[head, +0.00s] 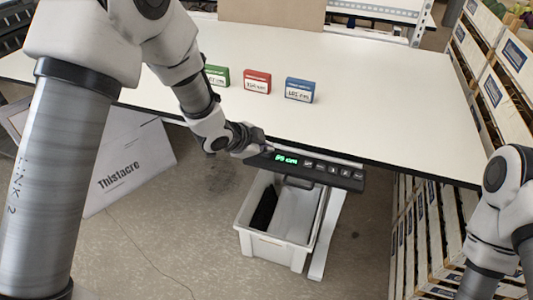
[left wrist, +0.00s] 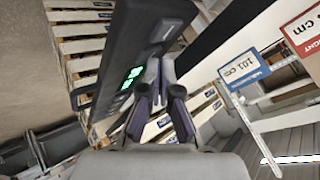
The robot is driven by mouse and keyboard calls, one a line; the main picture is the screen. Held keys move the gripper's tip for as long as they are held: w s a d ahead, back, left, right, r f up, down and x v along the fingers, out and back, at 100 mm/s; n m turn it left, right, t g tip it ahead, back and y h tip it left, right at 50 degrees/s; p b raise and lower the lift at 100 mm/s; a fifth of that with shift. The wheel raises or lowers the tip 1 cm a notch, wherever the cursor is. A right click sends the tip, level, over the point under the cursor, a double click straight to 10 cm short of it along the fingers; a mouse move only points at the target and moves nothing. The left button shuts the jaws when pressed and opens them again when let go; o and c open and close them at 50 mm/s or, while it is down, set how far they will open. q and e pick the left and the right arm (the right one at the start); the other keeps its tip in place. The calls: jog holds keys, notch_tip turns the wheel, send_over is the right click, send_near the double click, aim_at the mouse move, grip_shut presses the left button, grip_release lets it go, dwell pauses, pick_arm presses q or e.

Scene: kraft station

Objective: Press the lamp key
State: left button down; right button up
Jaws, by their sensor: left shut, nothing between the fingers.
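A dark control panel (head: 318,170) hangs at the table's front edge. It has a green lit number display (head: 286,159) at its left part and a row of small keys (head: 332,170) to the right. The key marks are too small to tell which is the lamp key. My left gripper (head: 262,149) is shut and empty by the panel's left end, at the display. In the left wrist view its closed fingertips (left wrist: 160,68) are close to the panel (left wrist: 128,42), beside the green digits (left wrist: 131,78); I cannot tell whether they touch. My right gripper is out of view.
Green (head: 217,75), red (head: 257,82) and blue (head: 299,90) blocks with height labels stand on the white table (head: 390,110). Below the panel is a white bin (head: 277,247) with a dark thing in it. Slatted crates (head: 495,70) stand at the right.

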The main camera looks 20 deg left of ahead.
aim_at(265, 155)
pick_arm(q)
jog(key=shift+f, duration=0.1)
jog(key=shift+r+p, duration=0.75)
jog(key=shift+r, duration=0.15)
notch_tip(265, 155, up, 6)
jog(key=p, duration=0.5)
